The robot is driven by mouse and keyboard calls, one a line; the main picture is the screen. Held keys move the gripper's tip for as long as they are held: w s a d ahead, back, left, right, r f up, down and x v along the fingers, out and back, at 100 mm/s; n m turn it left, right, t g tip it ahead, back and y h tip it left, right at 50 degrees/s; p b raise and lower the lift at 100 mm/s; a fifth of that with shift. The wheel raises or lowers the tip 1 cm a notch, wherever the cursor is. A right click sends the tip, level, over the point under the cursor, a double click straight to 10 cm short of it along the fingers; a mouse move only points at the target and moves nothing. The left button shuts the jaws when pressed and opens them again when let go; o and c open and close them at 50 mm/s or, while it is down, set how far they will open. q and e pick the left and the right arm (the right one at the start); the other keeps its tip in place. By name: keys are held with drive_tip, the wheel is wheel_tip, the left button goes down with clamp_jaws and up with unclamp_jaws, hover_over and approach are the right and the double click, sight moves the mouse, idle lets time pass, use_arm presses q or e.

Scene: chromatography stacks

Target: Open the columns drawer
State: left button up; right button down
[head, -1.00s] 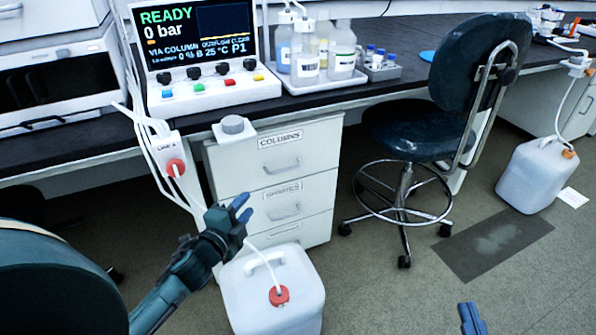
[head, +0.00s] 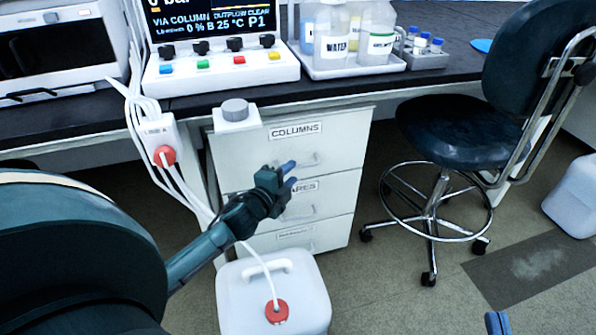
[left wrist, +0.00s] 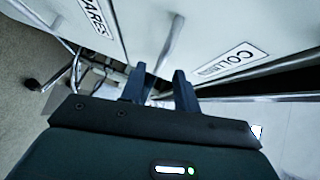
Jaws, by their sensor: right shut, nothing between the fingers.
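The columns drawer (head: 340,140) is the top drawer of a white cabinet under the bench, its front flush with the cabinet. Its label also shows in the left wrist view (left wrist: 232,62). Its bar handle (head: 312,160) is partly hidden behind my left gripper (head: 289,175) in the head view. My left gripper is open, its two blue fingers apart in the left wrist view (left wrist: 160,88). The handle (left wrist: 170,42) lies just ahead of the gap between them; I cannot tell whether they touch it. Only a blue tip of my right gripper (head: 497,323) shows at the bottom edge.
Two more drawers (head: 338,190) lie below. A white jug (head: 310,300) with a red cap and tube stands on the floor before the cabinet. Tubes hang at the left. A wheeled stool (head: 445,135) stands to the right. A bottle tray (head: 345,70) is on the bench.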

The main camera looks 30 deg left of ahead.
sight(297, 168)
use_arm(q)
drive_tip(key=shift+w+a+f+b, duration=0.1)
drive_tip(key=shift+w+b, duration=0.1)
drive_tip(key=shift+w, duration=0.6)
drive_tip(key=shift+w+a+f+b, duration=0.1)
drive_tip(key=shift+w+f+b, duration=0.05)
drive_tip(key=shift+w, duration=0.6)
drive_tip(key=shift+w+f+b, duration=0.1)
drive_tip(key=shift+w+b, duration=0.1)
drive_tip(key=shift+w, duration=0.6)
clamp_jaws()
